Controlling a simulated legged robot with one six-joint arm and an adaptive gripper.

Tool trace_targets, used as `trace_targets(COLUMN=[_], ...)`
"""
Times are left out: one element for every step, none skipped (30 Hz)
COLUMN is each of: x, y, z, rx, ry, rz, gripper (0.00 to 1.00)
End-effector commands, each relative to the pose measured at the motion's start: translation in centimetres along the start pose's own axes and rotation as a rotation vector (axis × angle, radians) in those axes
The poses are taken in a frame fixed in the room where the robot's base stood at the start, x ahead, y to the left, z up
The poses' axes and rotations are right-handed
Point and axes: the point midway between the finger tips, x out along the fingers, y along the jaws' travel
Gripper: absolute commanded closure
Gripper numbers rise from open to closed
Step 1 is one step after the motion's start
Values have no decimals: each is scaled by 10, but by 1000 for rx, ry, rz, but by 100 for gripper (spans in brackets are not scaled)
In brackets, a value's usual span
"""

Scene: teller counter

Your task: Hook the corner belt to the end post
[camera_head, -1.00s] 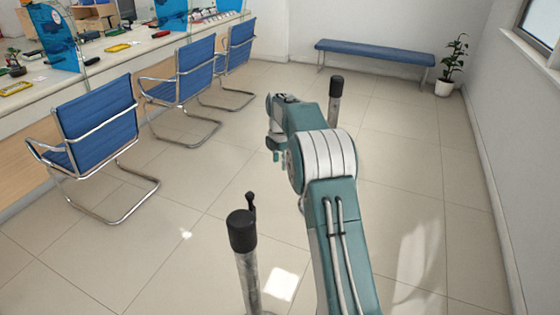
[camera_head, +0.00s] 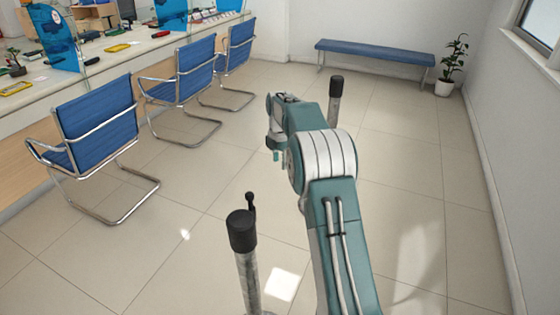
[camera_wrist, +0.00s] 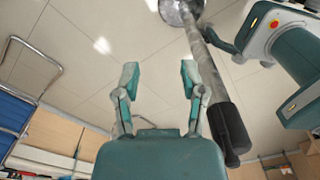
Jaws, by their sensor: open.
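A near post (camera_head: 248,275) with a black cylindrical cap stands upright at the bottom middle of the head view. A small black piece (camera_head: 251,203) sticks up beside its cap; I cannot tell whether it is the belt's end. A far post (camera_head: 335,105) with a black cap stands behind my arm, partly hidden. My gripper (camera_wrist: 158,72) is open and empty in the wrist view, its two fingers apart over bare floor. A post (camera_wrist: 229,128) with a black cap slants past the right finger, apart from the fingers. No stretched belt can be made out.
Several blue chairs (camera_head: 95,120) stand along the teller counter (camera_head: 110,65) at left. A blue bench (camera_head: 375,52) and a potted plant (camera_head: 446,88) are at the back. A wall (camera_head: 500,130) bounds the right. The tiled floor (camera_head: 170,250) between is clear.

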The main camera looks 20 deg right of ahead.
Motion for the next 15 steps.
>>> trace_targets(x=[-5,-8,-14,-19,-25,-33,-39,-46,-54,-61,-67,-75,-81,-87,-93], y=[1,1,1,1,1,1,1,1,1,1,1,2,2,2,2], z=[0,0,0,0,0,0,0,0,0,0,0,0,0,0,0], rx=[0,0,0,0,0,0,0,0,0,0,0,0,0,0,0], ry=[-1,-2,-2,-2,-2,-2,-2,-2,-2,-2,-2,-2,-2,-2,-2], rz=[3,4,4,5,5,5,4,5,4,5,4,4,4,4,4], gripper=[46,46,46,46,46,46,46,46,46,46,46,46,46,46,46])
